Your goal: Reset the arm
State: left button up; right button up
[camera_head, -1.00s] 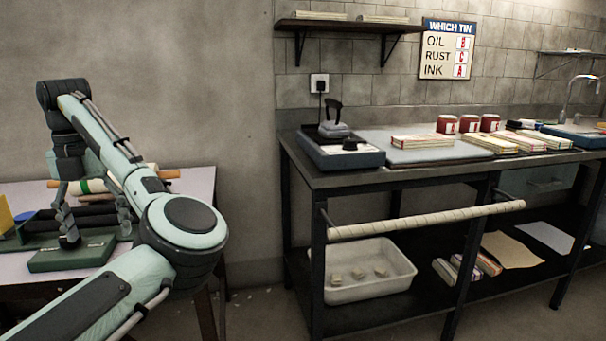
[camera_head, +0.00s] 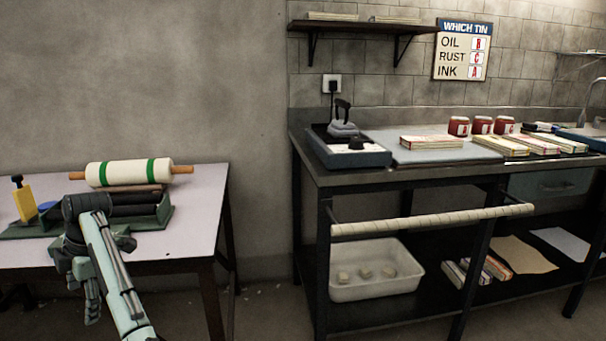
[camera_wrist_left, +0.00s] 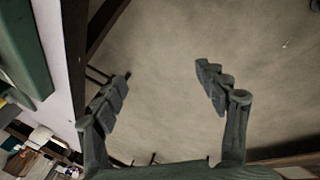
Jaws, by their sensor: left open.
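My left gripper (camera_head: 84,280) hangs low at the left of the head view, in front of the left table's near edge. In the left wrist view my left gripper (camera_wrist_left: 163,90) is open, its two fingers wide apart with nothing between them. Bare floor (camera_wrist_left: 175,50) shows beyond the fingers. My left arm comes in from the bottom of the head view. My right gripper is not in view.

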pick_arm(q)
jog(key=s+d+f+m+t+y, duration=0.15)
jog(key=s+f+m, duration=0.25)
jog(key=f+m, duration=0.45)
jog(key=s+d+f+m+t, duration=0.1)
jog(key=s+d+f+m, duration=0.25)
jog(key=f+m, duration=0.55)
jog(key=s+d+f+m+h, duration=0.2)
jog(key=s+d+f+m, duration=0.3)
jog(key=s+d, duration=0.3)
jog(key=s+d+f+m+h, duration=0.2)
jog(key=s+d+f+m, duration=0.3)
jog(key=s+d+m, duration=0.3)
jog(key=shift+s+d+f+h+p, duration=0.15)
jog(key=shift+s+f+h+p, duration=0.05)
jog(key=shift+h+p, duration=0.15)
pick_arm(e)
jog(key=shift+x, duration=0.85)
pick_arm(q)
jog(key=shift+c, duration=0.3)
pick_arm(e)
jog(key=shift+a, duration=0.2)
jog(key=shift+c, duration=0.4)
